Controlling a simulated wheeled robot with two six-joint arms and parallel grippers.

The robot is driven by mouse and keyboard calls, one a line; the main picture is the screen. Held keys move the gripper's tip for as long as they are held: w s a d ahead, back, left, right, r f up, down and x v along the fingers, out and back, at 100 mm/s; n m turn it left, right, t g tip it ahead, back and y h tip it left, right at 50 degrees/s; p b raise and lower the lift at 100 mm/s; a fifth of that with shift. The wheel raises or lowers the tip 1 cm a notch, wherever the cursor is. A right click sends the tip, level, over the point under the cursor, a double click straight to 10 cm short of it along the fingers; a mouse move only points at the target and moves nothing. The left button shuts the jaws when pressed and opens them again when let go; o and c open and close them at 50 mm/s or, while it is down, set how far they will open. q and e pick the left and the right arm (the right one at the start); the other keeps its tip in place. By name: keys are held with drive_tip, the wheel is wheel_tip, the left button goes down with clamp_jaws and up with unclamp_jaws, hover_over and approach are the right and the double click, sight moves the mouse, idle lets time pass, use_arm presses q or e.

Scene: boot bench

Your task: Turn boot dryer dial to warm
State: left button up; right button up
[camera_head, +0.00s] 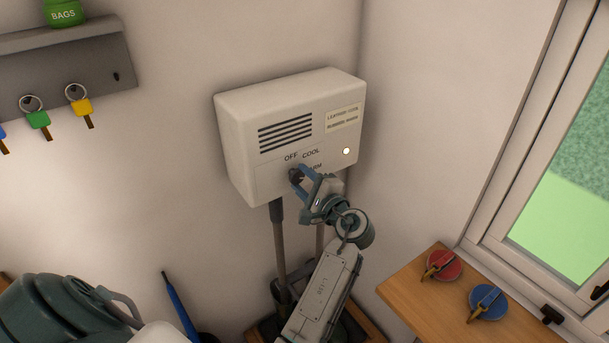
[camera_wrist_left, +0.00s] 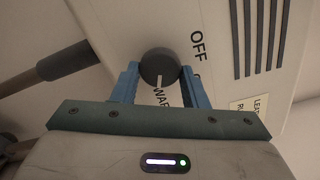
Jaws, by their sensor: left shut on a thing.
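The boot dryer is a white wall box (camera_head: 240,120) with a vent grille, a lit round lamp and the words OFF, COOL and a partly covered WARM. Its dark round dial (camera_head: 294,174) sits low on the front. My left gripper (camera_head: 301,178) is at the dial, its blue fingers on either side of it. In the left wrist view the dial (camera_wrist_left: 159,64) is between the fingertips of my left gripper (camera_wrist_left: 160,80), shut on it. The dial's white mark points toward the WARM lettering, which is partly hidden. My right gripper is not in view.
Two pipes (camera_head: 279,240) hang below the box, beside my left arm. A grey key rack (camera_head: 65,65) is on the wall at left. A wooden shelf (camera_head: 400,290) at right holds a red disc (camera_head: 445,263) and a blue disc (camera_head: 490,300), below the window.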

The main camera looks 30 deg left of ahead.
use_arm(q)
drive_tip(key=shift+a+r+m, duration=0.1)
drive_tip(key=shift+r+m, duration=0.2)
drive_tip(key=shift+m, duration=0.2)
drive_tip(key=o, duration=0.9)
drive_tip(key=shift+a, duration=0.1)
drive_tip(key=shift+o, duration=0.2)
drive_tip(key=shift+a+f, duration=0.15)
drive_tip(key=shift+f, duration=0.1)
